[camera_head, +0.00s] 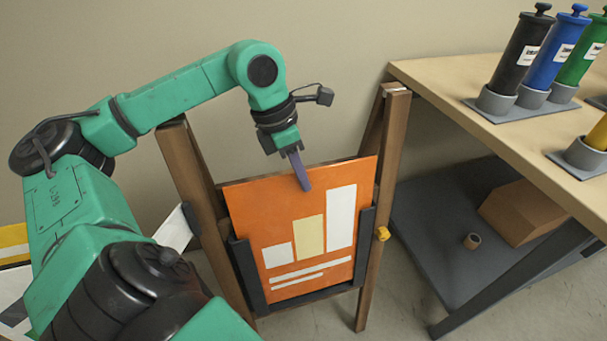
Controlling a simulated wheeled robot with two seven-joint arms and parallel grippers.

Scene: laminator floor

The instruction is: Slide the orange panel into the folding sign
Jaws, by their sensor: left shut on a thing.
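The orange panel (276,219) stands upright, slightly tilted, in front of the folding sign. It has white and cream bars and white lines on its face. My left gripper (300,171) is shut on the panel's top edge, a little right of its middle. The folding sign (373,240) is a wooden A-frame with dark side channels and a dark bottom rail (312,297). The panel's lower part is between the two side channels, and its top part stands above them. I cannot tell whether its bottom edge touches the rail. My right gripper is not in view.
A wooden table (450,82) at the right holds black (522,52), blue (556,50) and green cylinders in grey holders. A grey lower shelf (440,235) carries a brown box (522,212) and a small ring. White and yellow sheets (14,250) show at the lower left.

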